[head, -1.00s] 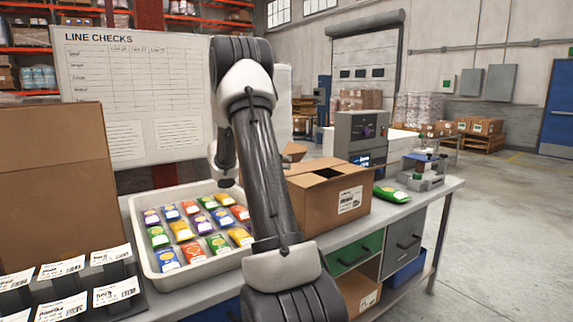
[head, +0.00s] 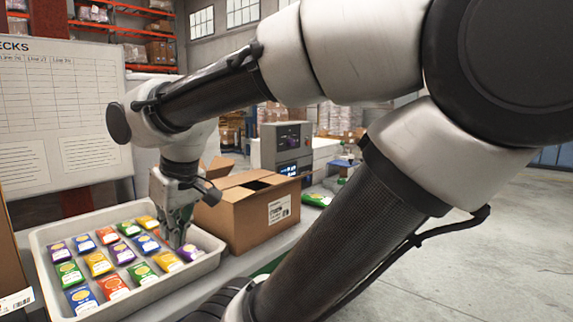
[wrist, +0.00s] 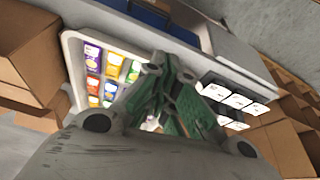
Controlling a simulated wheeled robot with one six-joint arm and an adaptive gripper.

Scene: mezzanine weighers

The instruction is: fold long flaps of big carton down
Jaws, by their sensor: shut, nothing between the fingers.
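A brown carton (head: 250,218) with a white printed label stands on the bench right of the tray. Its top is partly covered, with a dark gap, and a flap (head: 217,168) stands up at its far left. Part of it seems to show at the left of the wrist view (wrist: 32,55). A tall brown carton (head: 12,250) is cut off at the head view's left edge; its flaps are not visible there. My gripper (head: 177,243) is shut and empty, pointing down over the tray's right end, left of the labelled carton. Its fingers (wrist: 165,68) also show in the wrist view.
The white tray (head: 150,292) holds several coloured packets. A grey machine (head: 285,150) stands behind the labelled carton, and a green packet (head: 317,200) lies right of it. A label rack (wrist: 232,98) shows in the wrist view. Open floor lies at right.

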